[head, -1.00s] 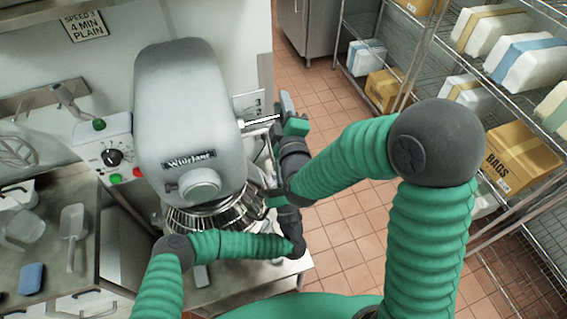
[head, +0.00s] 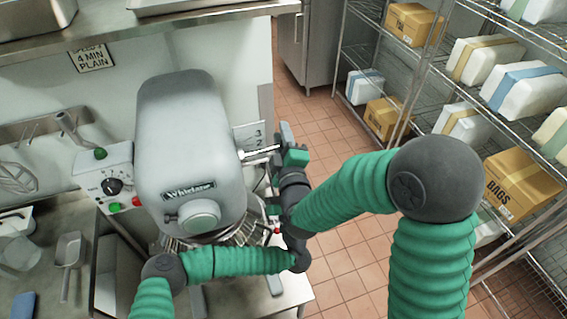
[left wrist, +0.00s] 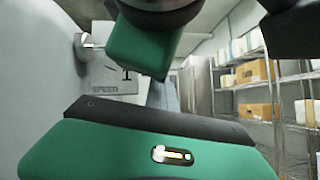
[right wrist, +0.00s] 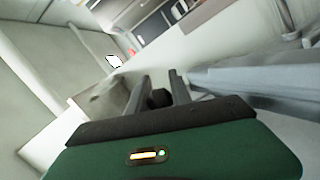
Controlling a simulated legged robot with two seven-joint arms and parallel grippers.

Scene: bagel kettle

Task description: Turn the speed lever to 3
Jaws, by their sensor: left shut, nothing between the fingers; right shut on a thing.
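The grey stand mixer (head: 185,140) stands at the centre of the head view. Its thin silver speed lever (head: 260,153) sticks out from its right side, just below the "2" on the speed plate (head: 248,132), where "3" is above "2". My right gripper (head: 284,147) is at the lever's outer end. In the right wrist view, its fingers (right wrist: 159,90) are closed about a dark round knob (right wrist: 160,98). My left gripper (left wrist: 157,95) is shut and empty below the plate, which shows "1" and "SPEED" in the left wrist view (left wrist: 108,82). Its fingers are hidden in the head view.
A control box (head: 108,178) with a black dial and coloured buttons is left of the mixer. The wire whisk and bowl (head: 240,236) sit below the mixer head, close to both arms. Wire shelves (head: 425,105) with boxes stand right. Tiled floor (head: 345,150) lies between.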

